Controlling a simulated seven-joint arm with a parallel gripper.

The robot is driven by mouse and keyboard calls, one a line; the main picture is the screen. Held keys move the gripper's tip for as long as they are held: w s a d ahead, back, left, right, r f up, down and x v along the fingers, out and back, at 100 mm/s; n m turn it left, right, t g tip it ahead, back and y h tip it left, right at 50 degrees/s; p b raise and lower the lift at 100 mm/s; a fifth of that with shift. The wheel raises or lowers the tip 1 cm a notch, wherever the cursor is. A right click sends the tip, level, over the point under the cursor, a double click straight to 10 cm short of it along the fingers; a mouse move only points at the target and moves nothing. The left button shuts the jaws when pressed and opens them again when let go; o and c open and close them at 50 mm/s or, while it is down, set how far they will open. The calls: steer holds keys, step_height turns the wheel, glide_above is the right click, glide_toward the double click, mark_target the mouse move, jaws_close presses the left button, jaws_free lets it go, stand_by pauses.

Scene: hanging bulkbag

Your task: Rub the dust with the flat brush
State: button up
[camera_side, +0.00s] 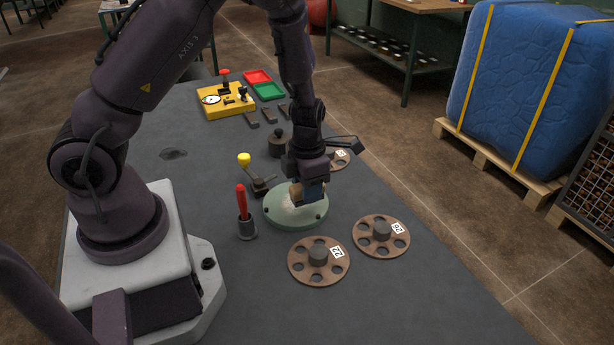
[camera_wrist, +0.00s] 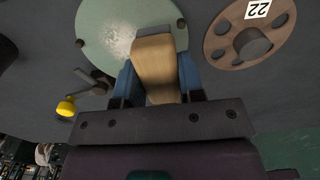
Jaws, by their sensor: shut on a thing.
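My gripper (camera_wrist: 158,85) is shut on the flat brush (camera_wrist: 156,62), a block with a wooden back held between blue fingers. In the side view my gripper (camera_side: 307,190) points down over the pale green round plate (camera_side: 283,210). The brush is at the plate, low over its right-middle part; whether its bristles touch cannot be told. Pale speckled dust (camera_wrist: 120,42) lies on the green plate (camera_wrist: 98,22) beside the brush in the wrist view. Part of the plate is hidden behind the brush and fingers.
A red-handled tool in a holder (camera_side: 243,213) and a yellow-knobbed lever (camera_side: 245,160) stand left of the plate. A yellow box (camera_side: 226,102) is farther back.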

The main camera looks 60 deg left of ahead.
mark_target(299, 204)
step_height(299, 204, down, 4)
steer(key=shift+r, duration=0.15)
steer(key=shift+a, duration=0.8)
steer(key=shift+c, duration=0.3)
steer(key=shift+a, duration=3)
steer(key=shift+s+a, duration=0.1)
steer(key=shift+s, duration=0.45)
steer(key=shift+d, duration=3.95)
steer(key=shift+s, duration=0.4)
steer(key=shift+a, duration=4)
step_height(299, 204, up, 8)
